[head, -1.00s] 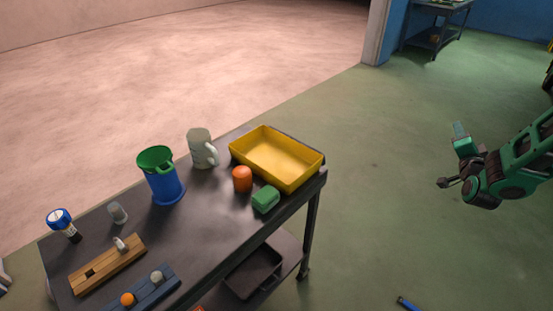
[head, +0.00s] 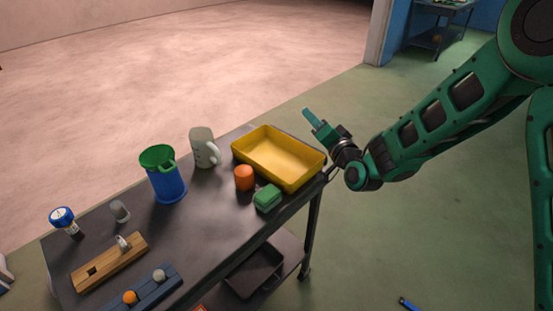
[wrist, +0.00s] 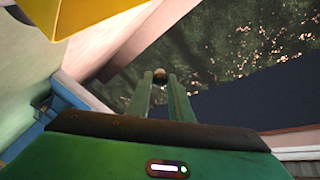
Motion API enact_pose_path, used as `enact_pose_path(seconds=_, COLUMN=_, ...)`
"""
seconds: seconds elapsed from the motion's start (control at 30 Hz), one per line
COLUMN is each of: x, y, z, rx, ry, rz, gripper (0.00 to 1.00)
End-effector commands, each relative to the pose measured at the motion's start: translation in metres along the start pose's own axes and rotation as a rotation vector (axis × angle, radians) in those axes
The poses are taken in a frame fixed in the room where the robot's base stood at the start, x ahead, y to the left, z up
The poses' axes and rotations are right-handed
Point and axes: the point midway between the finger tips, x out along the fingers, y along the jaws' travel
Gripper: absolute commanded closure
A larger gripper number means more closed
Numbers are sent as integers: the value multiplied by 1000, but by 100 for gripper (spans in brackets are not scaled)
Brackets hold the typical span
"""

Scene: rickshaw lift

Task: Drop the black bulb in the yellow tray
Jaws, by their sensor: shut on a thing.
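The yellow tray (head: 240,154) stands empty at the far right end of the dark table. My gripper (head: 314,120) is in the air just right of the tray, close to its right rim. In the wrist view my gripper's fingers (wrist: 159,88) are shut on a small dark round thing, which I take to be the black bulb (wrist: 160,74). Only its end shows between the fingertips, and I cannot make it out in the head view. Part of the yellow tray (wrist: 75,14) shows at the upper left of the wrist view.
An orange cylinder (head: 244,178) and a green block (head: 267,198) stand in front of the tray. A grey mug (head: 204,147) and a blue bin with a green rim (head: 167,184) are left of it. Wooden (head: 105,265) and blue (head: 150,292) holders lie nearer.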

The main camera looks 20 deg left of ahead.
Motion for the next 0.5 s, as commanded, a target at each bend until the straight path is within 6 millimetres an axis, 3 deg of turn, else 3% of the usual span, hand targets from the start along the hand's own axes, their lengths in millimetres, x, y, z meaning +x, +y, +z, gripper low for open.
enact_pose_path(seconds=0.1, x=3, y=-30, z=30, rx=0, ry=-46, rz=-44, gripper=92)
enact_pose_path(seconds=0.2, x=4, y=-46, z=45, rx=-2, ry=-71, rz=-67, gripper=92)
enact_pose_path(seconds=0.33, x=4, y=-55, z=56, rx=-1, ry=-87, rz=-81, gripper=92)
enact_pose_path(seconds=0.5, x=5, y=-49, z=64, rx=0, ry=-91, rz=-82, gripper=92)
